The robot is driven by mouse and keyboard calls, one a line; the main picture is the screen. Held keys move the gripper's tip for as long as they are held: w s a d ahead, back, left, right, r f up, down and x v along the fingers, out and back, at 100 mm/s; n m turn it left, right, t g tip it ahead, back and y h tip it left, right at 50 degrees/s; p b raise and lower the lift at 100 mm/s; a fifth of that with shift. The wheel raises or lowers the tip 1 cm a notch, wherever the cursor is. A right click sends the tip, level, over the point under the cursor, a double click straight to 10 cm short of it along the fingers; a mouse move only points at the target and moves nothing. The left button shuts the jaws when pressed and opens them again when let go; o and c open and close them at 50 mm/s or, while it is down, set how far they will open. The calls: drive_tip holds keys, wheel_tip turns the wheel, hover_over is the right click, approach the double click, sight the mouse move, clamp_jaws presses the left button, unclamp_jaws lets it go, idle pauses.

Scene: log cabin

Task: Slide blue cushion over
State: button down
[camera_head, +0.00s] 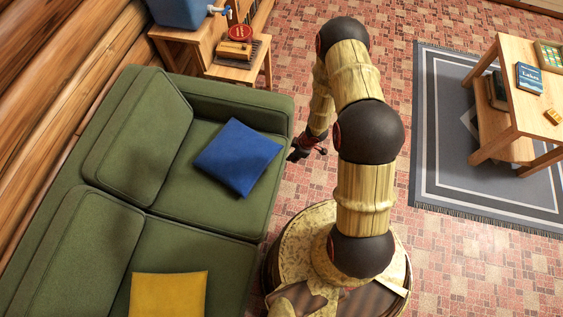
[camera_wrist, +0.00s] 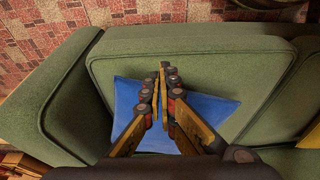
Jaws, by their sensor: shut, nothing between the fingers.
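The blue cushion (camera_head: 238,157) lies flat on the green sofa's far seat, near the armrest, turned at an angle to the sofa's edges. In the head view my gripper (camera_head: 294,155) is beside the sofa, just right of the cushion and near the sofa's front corner. In the wrist view my gripper (camera_wrist: 163,70) is shut and empty, its fingers crossing in front of the blue cushion (camera_wrist: 213,107). The fingers and wrist hide the cushion's middle. Whether they touch it cannot be told.
The green sofa (camera_head: 183,228) also holds a yellow cushion (camera_head: 168,295) on its near seat. A wooden side table (camera_head: 198,47) with a blue container (camera_head: 183,12) stands beyond the armrest. A wooden coffee table (camera_head: 519,105) stands on a grey rug at right.

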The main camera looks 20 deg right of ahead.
sight(264, 158)
drive_tip(key=b+x, duration=0.1)
drive_tip(key=x, duration=0.2)
drive_tip(key=w+a+b+x, duration=0.1)
drive_tip(key=x, duration=0.3)
drive_tip(key=a+b+x, duration=0.1)
drive_tip(key=b+x, duration=0.1)
drive_tip(key=x, duration=0.2)
drive_tip(key=shift+w+r, duration=0.25)
drive_tip(key=shift+r, duration=0.2)
drive_tip(key=shift+w+a, duration=0.3)
drive_tip(key=shift+a, duration=0.2)
drive_tip(key=shift+a, duration=0.1)
drive_tip(key=w+a, duration=0.1)
drive_tip(key=a, duration=0.1)
drive_tip(key=w+a+p, duration=0.2)
drive_tip(key=w+a, duration=0.1)
drive_tip(key=shift+w+a, duration=0.1)
drive_tip(key=shift+a, duration=0.25)
